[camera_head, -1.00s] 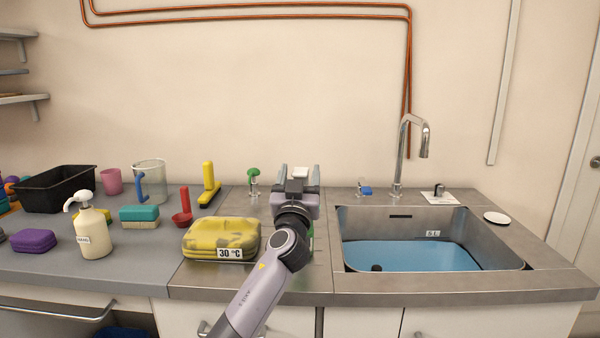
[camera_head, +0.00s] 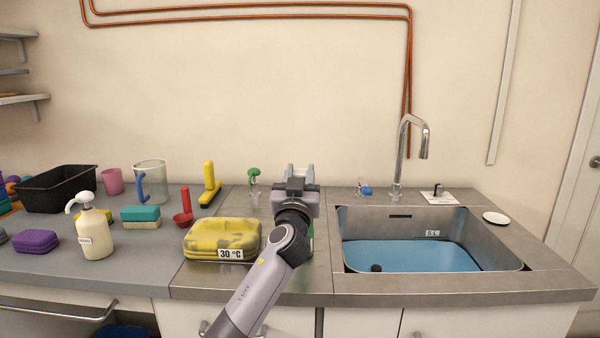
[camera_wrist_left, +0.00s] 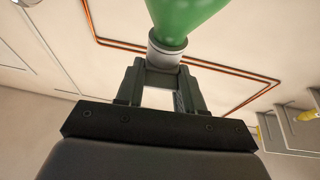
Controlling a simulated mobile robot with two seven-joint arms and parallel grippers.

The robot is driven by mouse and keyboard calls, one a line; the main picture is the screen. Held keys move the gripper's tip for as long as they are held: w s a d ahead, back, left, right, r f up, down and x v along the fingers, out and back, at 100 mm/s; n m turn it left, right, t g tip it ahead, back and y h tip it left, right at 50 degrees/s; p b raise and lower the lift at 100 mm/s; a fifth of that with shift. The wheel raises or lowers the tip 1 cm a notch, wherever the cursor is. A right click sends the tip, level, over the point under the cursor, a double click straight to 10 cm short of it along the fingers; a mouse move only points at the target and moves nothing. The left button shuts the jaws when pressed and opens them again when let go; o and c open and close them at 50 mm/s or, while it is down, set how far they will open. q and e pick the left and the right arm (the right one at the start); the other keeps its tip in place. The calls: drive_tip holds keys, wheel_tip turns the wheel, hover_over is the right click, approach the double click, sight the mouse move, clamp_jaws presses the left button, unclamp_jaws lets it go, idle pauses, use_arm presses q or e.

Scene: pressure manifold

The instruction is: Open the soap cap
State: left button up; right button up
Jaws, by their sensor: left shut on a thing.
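The green soap bottle (camera_wrist_left: 185,15) shows large at the top of the left wrist view. Its pale grey-white cap (camera_wrist_left: 166,48) sits at the tips of my left gripper (camera_wrist_left: 163,70), which is shut on it. In the head view my left gripper (camera_head: 300,173) is over the counter left of the sink. Only a thin green edge of the bottle (camera_head: 310,238) shows beside my arm there; the arm hides the rest. I cannot tell whether the cap is loose from the bottle. My right gripper is not in view.
A yellow sponge (camera_head: 220,233) labelled 30 °C lies left of my arm. The sink (camera_head: 480,233) with blue water is to the right, with a tall faucet (camera_head: 400,165) behind. A white pump bottle (camera_head: 95,235) and a clear jug (camera_head: 152,180) stand further left.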

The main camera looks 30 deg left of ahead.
sight(301, 172)
use_arm(q)
drive_tip(key=r+g+p, duration=0.1)
drive_tip(key=p, duration=0.2)
drive_tip(key=shift+r+h, duration=0.15)
drive_tip(key=shift+h, duration=0.25)
drive_tip(key=shift+w+r+g+h+p, duration=0.15)
drive_tip(key=shift+g+h+p, duration=0.1)
drive_tip(key=shift+g+p, duration=0.3)
drive_tip(key=shift+r+g+h+p, duration=0.15)
drive_tip(key=shift+g+h+p, duration=0.15)
drive_tip(key=shift+g, duration=0.35)
drive_tip(key=shift+w+a+r+g+h, duration=0.15)
drive_tip(key=shift+r+g+h, duration=0.1)
drive_tip(key=shift+g+h, duration=0.3)
drive_tip(key=g, duration=0.1)
drive_tip(key=g+h, duration=0.1)
drive_tip(key=shift+w+a+r+g+p, duration=0.1)
drive_tip(key=shift+w+r+g+p, duration=0.2)
drive_tip(key=shift+w+g+p, duration=0.05)
drive_tip(key=g, duration=0.1)
drive_tip(key=g+h, duration=0.1)
drive_tip(key=shift+w+a+r+g+h, duration=0.25)
drive_tip(key=shift+w+g+h, duration=0.05)
drive_tip(key=shift+w+g, duration=0.1)
drive_tip(key=shift+w+a+g+h, duration=0.15)
drive_tip(key=shift+w+g+h, duration=0.15)
drive_tip(key=shift+g, duration=0.5)
drive_tip(key=o, duration=1.1)
drive_tip(key=shift+a, duration=0.1)
drive_tip(key=shift+c, duration=0.2)
